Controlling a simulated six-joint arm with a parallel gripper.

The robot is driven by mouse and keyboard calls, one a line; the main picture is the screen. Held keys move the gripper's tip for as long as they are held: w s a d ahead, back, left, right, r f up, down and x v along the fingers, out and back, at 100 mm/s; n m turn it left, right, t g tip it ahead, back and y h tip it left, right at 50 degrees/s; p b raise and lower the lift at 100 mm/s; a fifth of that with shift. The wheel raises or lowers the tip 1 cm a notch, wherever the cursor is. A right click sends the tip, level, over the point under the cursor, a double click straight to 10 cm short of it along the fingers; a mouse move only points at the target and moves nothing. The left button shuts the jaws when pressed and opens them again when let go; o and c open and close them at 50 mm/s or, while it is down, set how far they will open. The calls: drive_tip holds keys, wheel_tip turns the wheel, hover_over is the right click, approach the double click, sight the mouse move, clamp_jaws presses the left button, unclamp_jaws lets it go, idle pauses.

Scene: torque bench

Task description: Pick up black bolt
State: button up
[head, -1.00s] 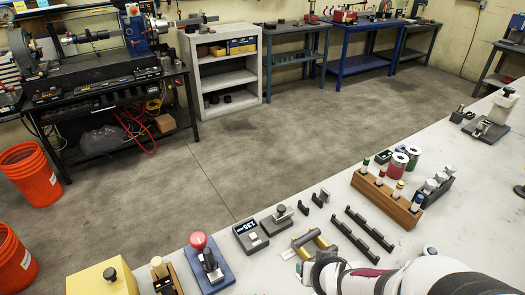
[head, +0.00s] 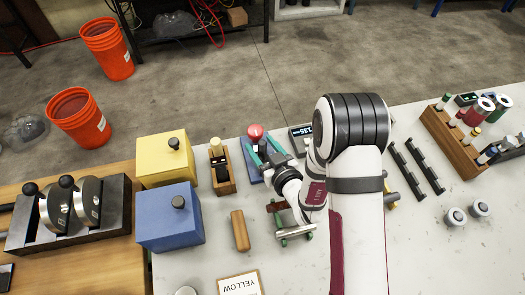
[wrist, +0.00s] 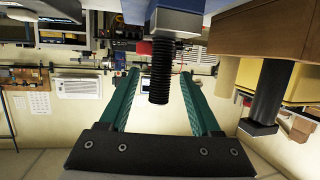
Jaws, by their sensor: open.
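A blue base (wrist: 187,20) carries a black threaded bolt (wrist: 159,88), upside down in the wrist view. In the wrist view the fingers of my gripper (wrist: 159,73) appear on either side of the bolt, with gaps; no contact shows. The bolt is hard to make out in the head view.
Left of the base stand a wooden block (head: 223,187) with a cream peg, a yellow box (head: 160,165) and a blue box (head: 165,235), close together. A display unit (head: 300,138) stands just right. A wooden bar (head: 240,231) lies in front. Bare bench shows at lower right.

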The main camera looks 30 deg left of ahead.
clamp_jaws()
idle(1.4)
